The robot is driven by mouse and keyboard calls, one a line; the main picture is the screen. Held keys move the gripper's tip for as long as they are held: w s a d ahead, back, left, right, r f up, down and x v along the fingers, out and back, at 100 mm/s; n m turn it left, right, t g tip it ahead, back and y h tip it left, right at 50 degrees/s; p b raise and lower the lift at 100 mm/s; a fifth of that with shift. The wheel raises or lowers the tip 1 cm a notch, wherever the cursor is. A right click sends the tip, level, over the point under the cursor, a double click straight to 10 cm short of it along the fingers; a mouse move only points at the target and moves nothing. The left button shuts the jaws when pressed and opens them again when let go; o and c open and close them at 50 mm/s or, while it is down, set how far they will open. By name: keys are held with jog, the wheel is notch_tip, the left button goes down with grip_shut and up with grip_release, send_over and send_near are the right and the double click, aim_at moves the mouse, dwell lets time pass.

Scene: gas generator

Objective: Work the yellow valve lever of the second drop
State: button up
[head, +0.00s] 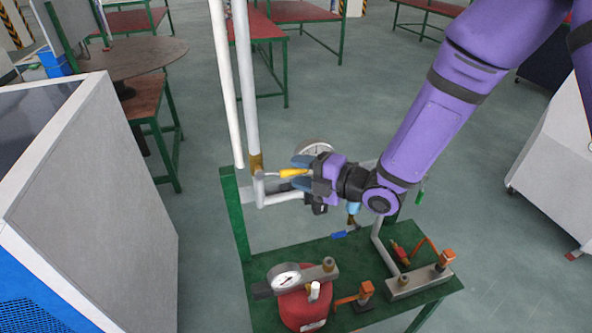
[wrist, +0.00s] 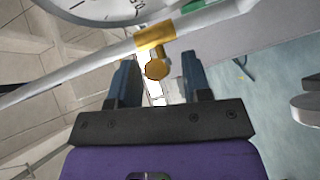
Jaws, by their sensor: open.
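The yellow valve lever (head: 293,172) shows in the head view at the end of my gripper (head: 299,172), by the pipework above the green bench. It lies between the blue fingers in that view, its grey end pointing left. I cannot tell whether the fingers touch it. In the wrist view my gripper (wrist: 160,78) is open, with a finger on each side of a brass-yellow hexagonal fitting (wrist: 157,69). A brass collar (wrist: 155,37) sits on a pale pipe just beyond the fingertips. The lever's grip is not clear in the wrist view.
The green bench (head: 330,252) holds a red canister (head: 305,308) with a gauge (head: 286,276), a red-handled valve (head: 400,253) and orange-topped fittings. A blue lever (head: 345,234) is below my gripper. Tall white pipes (head: 245,90) rise at left. A round gauge (wrist: 105,8) is close above.

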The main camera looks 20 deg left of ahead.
jog(key=shift+x, duration=0.8)
jog(key=shift+c, duration=0.3)
grip_shut()
jog(key=shift+r, duration=0.1)
